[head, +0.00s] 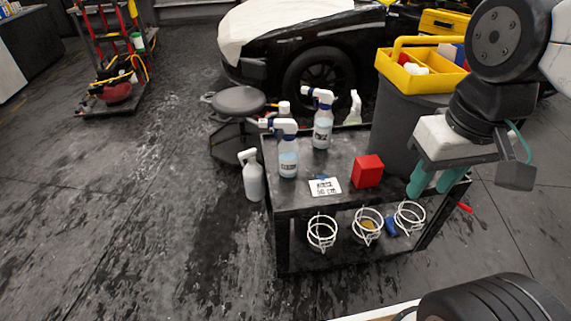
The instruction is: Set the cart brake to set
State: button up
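The black cart (318,190) stands in the middle, with spray bottles on its top and white ring holders on its near side. A small red piece (464,207) sticks out at the cart's right end, low down. It may be the brake lever, but it is too small to tell its setting. My gripper (431,188) points down at the cart's right front edge, above and left of the red piece. Its two teal fingers are apart with nothing visible between them. Whether they touch the cart edge cannot be told.
A red block (367,171), a white label card (325,187) and spray bottles (288,150) are on the cart top. A grey bin (398,125) with a yellow tray (420,75) stands behind. A stool (238,102) and white bottle (252,176) are left.

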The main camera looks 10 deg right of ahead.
aim_at(459, 205)
jog(key=z, duration=1.3)
